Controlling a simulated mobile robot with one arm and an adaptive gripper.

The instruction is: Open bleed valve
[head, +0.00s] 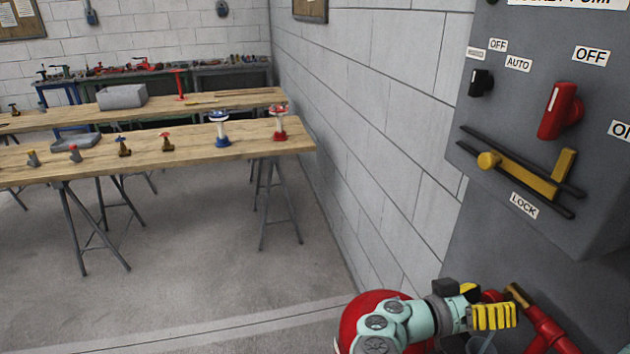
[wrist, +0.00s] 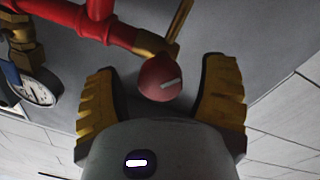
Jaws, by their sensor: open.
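In the wrist view, a round red knob (wrist: 158,80) with a white mark sits on a brass fitting (wrist: 152,42), joined to a red pipe (wrist: 75,18); this looks like the bleed valve. My gripper (wrist: 162,72) is open, with one yellow finger on each side of the knob and a visible gap on both sides. I cannot tell how deep the knob lies between the fingers. In the head view, my gripper (head: 483,304) is at the lower right beside the brass part (head: 518,295) on the red pipe (head: 548,328). The knob is not clear there.
A pressure gauge (wrist: 34,86) hangs left of the knob. A grey control panel (head: 535,95) with a red switch (head: 560,110) and a yellow lock lever (head: 520,175) stands above my gripper. A block wall (head: 370,130) is behind. Workbenches (head: 185,150) stand at left; open floor lies before them.

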